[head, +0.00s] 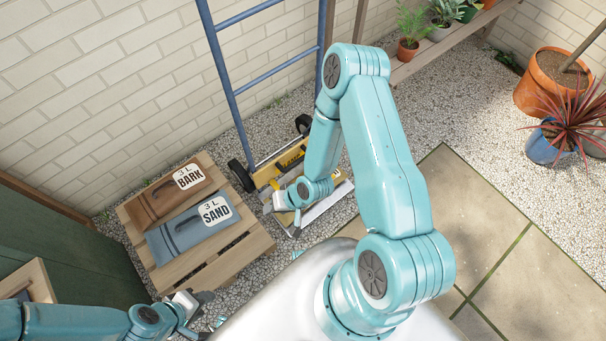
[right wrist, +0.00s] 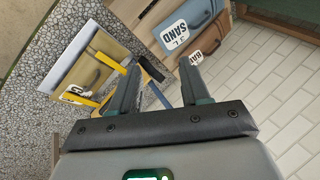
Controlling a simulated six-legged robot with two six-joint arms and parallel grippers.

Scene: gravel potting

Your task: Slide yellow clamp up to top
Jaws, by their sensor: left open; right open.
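A blue-framed hand truck (head: 226,80) stands against the brick wall, its rails running up out of the picture. At its low end is a yellow crosspiece (head: 268,173) with dark lettering, partly hidden by my right arm; I cannot tell clamp from base there. In the right wrist view yellow bars (right wrist: 110,62) show by a pale metal plate (right wrist: 70,68), left of the fingers. My right gripper (right wrist: 160,75) is open, its fingers apart near the yellow and blue parts; contact is unclear. My left gripper (head: 190,302) is open and empty at the lower left.
A wooden pallet (head: 255,245) left of the truck carries a brown BARK bag (head: 160,200) and a blue-grey SAND bag (head: 180,228). A plant bench (head: 425,60) stands at the back right, pots at far right. Paving (head: 470,200) at right is clear.

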